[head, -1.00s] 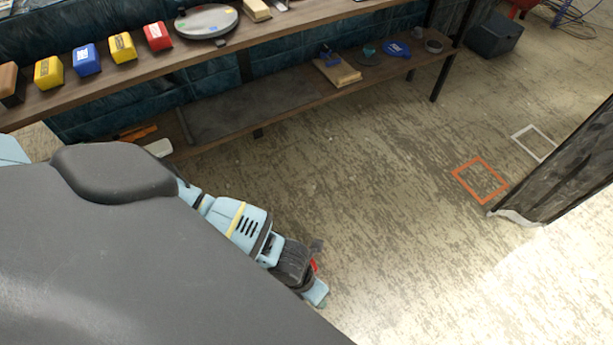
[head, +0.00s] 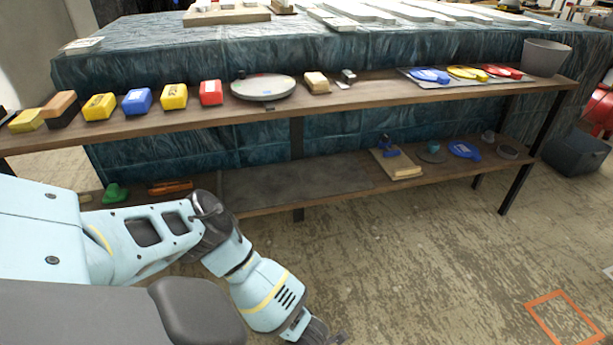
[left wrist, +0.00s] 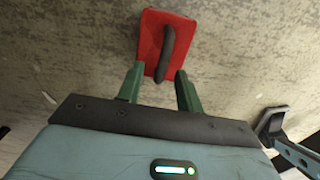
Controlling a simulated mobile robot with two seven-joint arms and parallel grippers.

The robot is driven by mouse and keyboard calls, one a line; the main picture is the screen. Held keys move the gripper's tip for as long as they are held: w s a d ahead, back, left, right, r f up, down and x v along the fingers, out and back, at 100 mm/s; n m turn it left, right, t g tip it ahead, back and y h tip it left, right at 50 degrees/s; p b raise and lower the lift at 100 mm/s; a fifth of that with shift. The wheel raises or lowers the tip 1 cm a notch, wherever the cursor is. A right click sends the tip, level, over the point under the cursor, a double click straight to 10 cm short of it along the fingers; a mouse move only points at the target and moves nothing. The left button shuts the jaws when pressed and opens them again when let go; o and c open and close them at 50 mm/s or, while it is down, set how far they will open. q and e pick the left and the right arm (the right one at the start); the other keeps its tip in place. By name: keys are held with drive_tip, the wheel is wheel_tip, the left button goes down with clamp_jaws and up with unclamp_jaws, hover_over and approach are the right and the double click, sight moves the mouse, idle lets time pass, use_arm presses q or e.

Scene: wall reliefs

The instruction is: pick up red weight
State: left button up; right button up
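A red block with a dark curved handle, the red weight (left wrist: 150,40), sits between and just beyond the green fingertips of my left gripper (left wrist: 158,82) in the left wrist view. In the head view my left arm reaches down to the bottom edge, where the wrist (head: 310,330) is cut off and the weight cannot be made out.
A two-level shelf (head: 400,97) holds a row of coloured blocks, including a red block (head: 211,92), a round grey plate (head: 263,87) and a grey bucket (head: 545,57). The lower shelf has a bare dark stretch (head: 290,183). An orange square outline (head: 562,318) marks clear floor at right.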

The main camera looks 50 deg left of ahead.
use_arm(q)
drive_tip(key=shift+s+f, duration=0.1)
drive_tip(key=shift+f, duration=0.8)
drive_tip(key=f+b, duration=0.2)
drive_tip(key=f, duration=0.1)
drive_tip(key=f+b, duration=0.1)
drive_tip(key=shift+s+d+f, duration=0.15)
drive_tip(key=shift+s, duration=0.15)
drive_tip(key=shift+f, duration=0.2)
drive_tip(key=shift+r, duration=0.1)
use_arm(e)
drive_tip(key=f, duration=0.3)
drive_tip(key=shift+w+f, duration=0.25)
drive_tip(key=shift+f, duration=0.1)
use_arm(q)
drive_tip(key=c, duration=0.6)
clamp_jaws()
use_arm(e)
drive_tip(key=shift+s+r, duration=0.15)
drive_tip(key=shift+s, duration=0.25)
drive_tip(key=shift+w, duration=0.4)
use_arm(q)
drive_tip(key=shift+w, duration=0.1)
use_arm(e)
drive_tip(key=shift+s, duration=0.25)
